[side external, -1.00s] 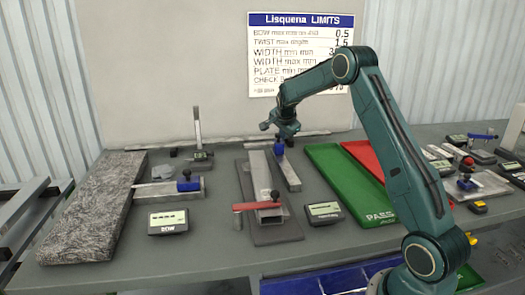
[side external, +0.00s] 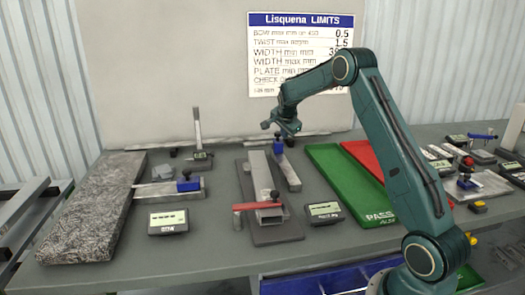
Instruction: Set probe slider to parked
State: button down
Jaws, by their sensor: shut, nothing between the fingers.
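A blue slider block (side external: 279,146) with a knob sits near the far end of a narrow grey rail (side external: 290,173) in the middle of the table. Another blue slider block (side external: 189,184) with a dark knob sits on a grey bar (side external: 160,191) beside the granite plate. No label shows which one is the probe slider. My gripper (side external: 290,131) is shut and empty, just above and slightly right of the middle slider. I cannot tell whether it touches that slider's knob. The gripper partly covers the top of this slider.
A granite plate (side external: 95,215) lies at the left. A grey channel piece with a red crossbar (side external: 262,206) lies on a dark plate left of the rail. Green (side external: 345,180) and red (side external: 367,158) trays lie right. Displays stand in front (side external: 168,222) and (side external: 324,212).

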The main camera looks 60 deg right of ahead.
jog(key=s+a+r+n+t+y, duration=0.15)
jog(key=s+a+r+n, duration=0.35)
jog(key=s+a+r, duration=0.65)
jog(key=s+a+r+n+y, duration=0.2)
jog(key=s+a+r+n, duration=0.3)
jog(key=a, duration=1.1)
jog(key=s+a+f+n+y, duration=0.1)
jog(key=s+a+f+n, duration=0.1)
jog(key=s+a+n, duration=0.3)
jog(key=s+a+f+n+y, duration=0.1)
jog(key=s+a+f+n, duration=0.2)
jog(key=s, duration=0.9)
jog(key=a+n, duration=0.2)
jog(key=a, duration=0.1)
jog(key=shift+s+a+n+y, duration=0.3)
jog(key=shift+a+y, duration=0.05)
